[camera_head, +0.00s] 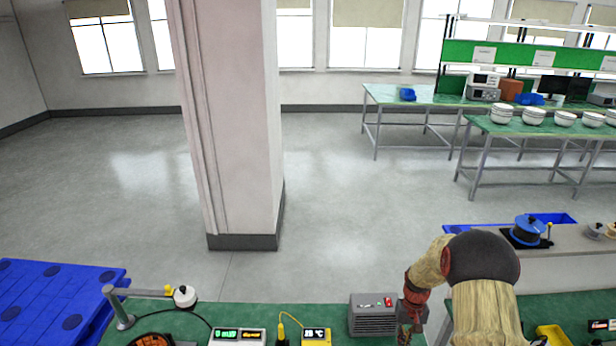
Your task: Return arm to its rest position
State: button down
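My arm (478,312) rises from the bottom edge right of centre, its beige link topped by a large dark rounded joint (481,257). From there it bends left and down through a reddish section. The end of the arm, where my gripper (405,334) is, hangs low beside the right side of a grey box (373,315) on the green bench top. The fingers are small, dark and partly cut off by the bottom edge, so I cannot tell whether they are open or shut. I see nothing clearly held.
The near green bench (209,315) carries a green-lit meter (238,336), a yellow instrument (316,336) and a jointed lamp-like stand (122,310). Blue pallets (55,290) lie left. A pillar (235,130) stands beyond the bench. A blue spool (529,229) sits right. Open floor lies behind.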

jog(key=s+a+r+b, duration=0.4)
jog(key=s+r+b, duration=0.1)
jog(key=s+r, duration=0.55)
jog(key=s+a+r+t+b, duration=0.3)
jog(key=s+a+b, duration=0.1)
jog(key=s+b, duration=0.5)
jog(key=s+a+r+n+t+b, duration=0.1)
jog(key=s+a+r+t+b, duration=0.2)
jog(key=s+b, duration=0.7)
jog(key=shift+s+a+r+t, duration=0.15)
jog(key=shift+s+a+t, duration=0.1)
jog(key=shift+a+t, duration=0.3)
